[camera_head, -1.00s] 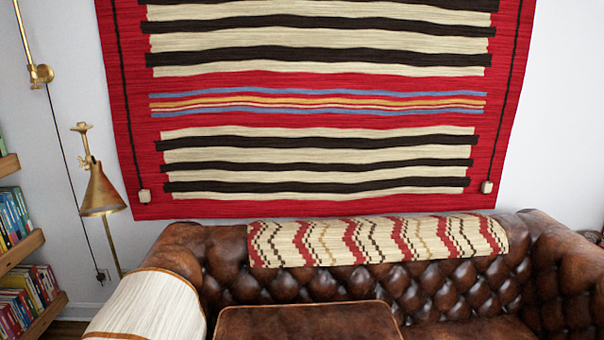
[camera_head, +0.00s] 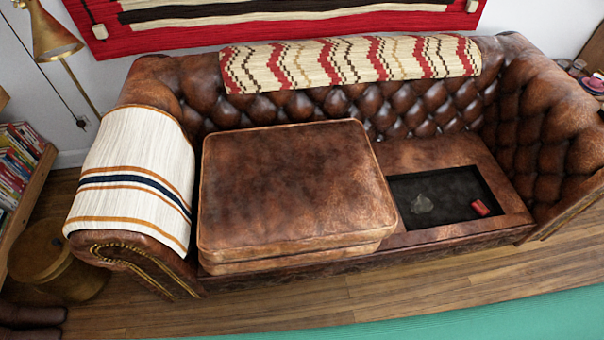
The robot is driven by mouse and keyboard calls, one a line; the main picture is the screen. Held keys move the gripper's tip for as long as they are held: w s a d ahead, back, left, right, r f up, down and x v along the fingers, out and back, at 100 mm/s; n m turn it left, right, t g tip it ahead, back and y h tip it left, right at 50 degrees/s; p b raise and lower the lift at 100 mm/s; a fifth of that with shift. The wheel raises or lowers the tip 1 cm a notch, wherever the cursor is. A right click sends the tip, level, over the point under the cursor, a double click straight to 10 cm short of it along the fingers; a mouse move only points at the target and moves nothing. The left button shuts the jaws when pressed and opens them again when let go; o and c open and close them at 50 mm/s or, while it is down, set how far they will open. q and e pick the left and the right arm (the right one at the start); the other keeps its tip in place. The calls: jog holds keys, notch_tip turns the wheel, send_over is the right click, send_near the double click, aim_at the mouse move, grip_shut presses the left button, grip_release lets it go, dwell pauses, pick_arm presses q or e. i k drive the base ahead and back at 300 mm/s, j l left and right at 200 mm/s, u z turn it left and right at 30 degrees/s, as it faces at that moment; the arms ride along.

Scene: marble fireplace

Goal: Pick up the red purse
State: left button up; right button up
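A small red object (camera_head: 481,207), which looks like the red purse, lies at the right end of a dark recessed compartment (camera_head: 448,214) in the sofa's seat base. It is too small to make out details. A greyish-green lump (camera_head: 421,204) lies in the same compartment, left of the red object and apart from it. The brown leather sofa (camera_head: 520,85) has one large seat cushion (camera_head: 290,185) on its left half, left of the compartment. Neither of my grippers shows in the head view.
A striped cream blanket (camera_head: 130,175) covers the left armrest. A patterned throw (camera_head: 350,62) lies along the backrest. A round wooden stool (camera_head: 50,258) and a bookshelf (camera_head: 20,170) stand at left. Wooden floor (camera_head: 290,312) and a green surface (camera_head: 480,315) lie in front.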

aim_at(478, 206)
jog(key=z, duration=1.7)
jog(key=i+l, duration=0.75)
